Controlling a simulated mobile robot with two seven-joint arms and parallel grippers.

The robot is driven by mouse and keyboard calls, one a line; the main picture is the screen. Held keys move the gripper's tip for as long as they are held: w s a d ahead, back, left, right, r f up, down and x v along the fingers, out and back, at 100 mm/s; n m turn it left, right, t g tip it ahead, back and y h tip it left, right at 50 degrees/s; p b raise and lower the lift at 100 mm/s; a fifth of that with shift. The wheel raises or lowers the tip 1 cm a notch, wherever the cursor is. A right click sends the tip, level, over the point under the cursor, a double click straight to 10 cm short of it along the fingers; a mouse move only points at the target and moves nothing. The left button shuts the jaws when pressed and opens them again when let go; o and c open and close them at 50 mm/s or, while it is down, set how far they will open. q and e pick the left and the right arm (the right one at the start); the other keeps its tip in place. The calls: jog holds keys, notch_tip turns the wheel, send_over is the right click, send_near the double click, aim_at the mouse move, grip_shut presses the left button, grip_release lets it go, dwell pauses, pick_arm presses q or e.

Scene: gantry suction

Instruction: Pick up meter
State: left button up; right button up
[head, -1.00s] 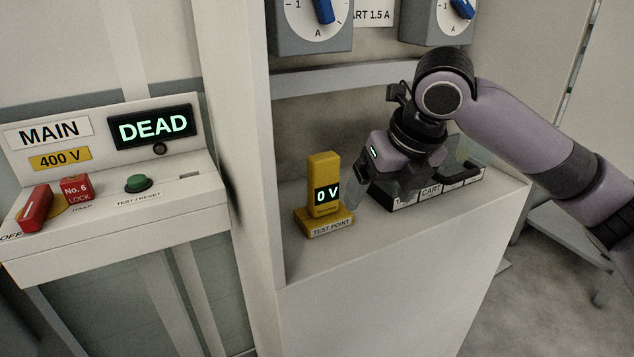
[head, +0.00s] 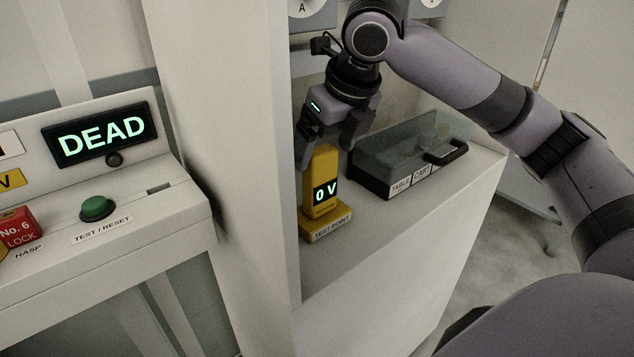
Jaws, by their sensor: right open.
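The meter (head: 321,178) is a yellow upright block with a dark display reading "0 V". It stands on a yellow base labelled TEST POINT (head: 326,226) on the cabinet's pale ledge. My right gripper (head: 325,158) is open and points down at the top of the meter. One finger shows at the left of the meter's top and the other at its right. I cannot tell whether the fingers touch it. My left gripper is not in view.
A clear-sided tray (head: 384,190) labelled TABLE and CART, with a black handle, stands right of the meter. A wall panel (head: 235,150) rises close on the left. Further left is a console with a DEAD display (head: 101,136) and a green button (head: 96,207).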

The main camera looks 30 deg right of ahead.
aim_at(320, 179)
jog(key=x, duration=0.4)
jog(key=shift+w+a+f, duration=0.15)
jog(key=shift+w+f, duration=0.05)
jog(key=c, duration=1.2)
jog(key=shift+c, duration=0.3)
jog(key=shift+r, duration=0.15)
